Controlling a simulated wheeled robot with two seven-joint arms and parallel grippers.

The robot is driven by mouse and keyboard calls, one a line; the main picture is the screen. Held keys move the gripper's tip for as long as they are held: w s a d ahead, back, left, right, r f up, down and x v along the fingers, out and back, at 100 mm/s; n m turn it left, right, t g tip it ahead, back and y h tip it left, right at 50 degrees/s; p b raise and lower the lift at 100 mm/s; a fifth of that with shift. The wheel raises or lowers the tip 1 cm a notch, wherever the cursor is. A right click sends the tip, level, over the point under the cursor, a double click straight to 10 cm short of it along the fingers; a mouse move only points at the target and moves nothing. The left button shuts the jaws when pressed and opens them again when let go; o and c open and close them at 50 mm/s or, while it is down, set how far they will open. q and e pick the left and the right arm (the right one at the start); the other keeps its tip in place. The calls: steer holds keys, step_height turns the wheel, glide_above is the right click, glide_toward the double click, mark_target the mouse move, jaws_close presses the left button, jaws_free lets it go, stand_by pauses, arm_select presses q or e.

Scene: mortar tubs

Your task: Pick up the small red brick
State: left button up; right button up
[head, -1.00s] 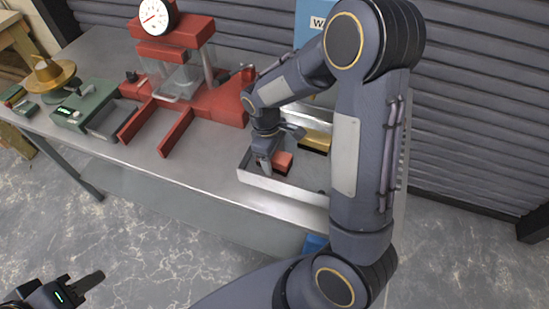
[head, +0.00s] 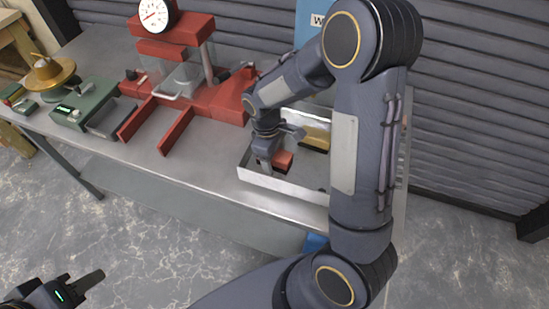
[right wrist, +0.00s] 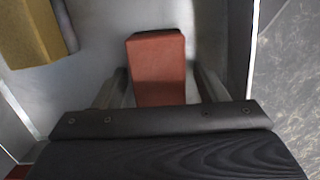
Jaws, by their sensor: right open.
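The small red brick (head: 284,160) lies in a shallow metal tray (head: 252,178) on the bench. It also shows in the right wrist view (right wrist: 157,68), upper middle, long side pointing away. My right gripper (right wrist: 162,88) is open, with one finger on each side of the brick's near part and a narrow gap visible on both sides. In the head view my right gripper (head: 266,163) is down inside the tray, partly covering the brick. My left gripper (head: 82,285) is at the lower left, away from the bench; its jaw opening is unclear.
A yellow block (head: 316,137) lies in the tray behind the brick; it also shows in the wrist view (right wrist: 28,32). The tray wall (right wrist: 250,60) runs close on the right. A red press (head: 215,100) stands left of the tray, with a green device (head: 85,108) beyond.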

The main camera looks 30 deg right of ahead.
steer(key=shift+c, duration=0.3)
steer(key=c, duration=1.3)
